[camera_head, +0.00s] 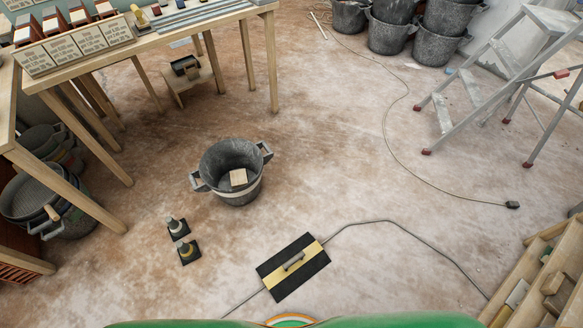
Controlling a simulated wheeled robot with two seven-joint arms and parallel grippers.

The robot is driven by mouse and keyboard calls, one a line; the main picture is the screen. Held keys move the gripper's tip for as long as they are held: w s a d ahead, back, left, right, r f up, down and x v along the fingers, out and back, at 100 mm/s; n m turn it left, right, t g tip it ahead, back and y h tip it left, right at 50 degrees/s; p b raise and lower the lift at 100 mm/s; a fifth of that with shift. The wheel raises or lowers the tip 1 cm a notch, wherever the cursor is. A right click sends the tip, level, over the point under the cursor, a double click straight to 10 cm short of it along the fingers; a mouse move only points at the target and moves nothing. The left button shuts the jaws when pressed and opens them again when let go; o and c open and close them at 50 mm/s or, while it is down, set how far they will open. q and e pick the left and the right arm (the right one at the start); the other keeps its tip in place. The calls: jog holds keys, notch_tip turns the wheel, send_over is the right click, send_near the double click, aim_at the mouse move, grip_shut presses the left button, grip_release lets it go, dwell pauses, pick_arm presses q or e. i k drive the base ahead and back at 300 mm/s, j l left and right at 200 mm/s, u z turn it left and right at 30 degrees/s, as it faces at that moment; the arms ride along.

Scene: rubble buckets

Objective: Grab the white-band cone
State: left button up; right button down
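Two small dark cones on square black bases stand upright on the floor, left of centre in the head view. The farther one, with a pale band that looks white, is the white-band cone (177,227). The nearer cone (188,251) has a yellowish band and stands close in front of it, slightly to the right. Neither of my grippers is in view.
A dark bucket (222,188) with a pale block (238,177) inside stands just behind the cones. A black-and-yellow plate with a handle (293,267) lies over a cable (375,221). A wooden table (150,40) stands back left, a stepladder (490,80) right.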

aim_at(177, 230)
jog(key=u, duration=1.45)
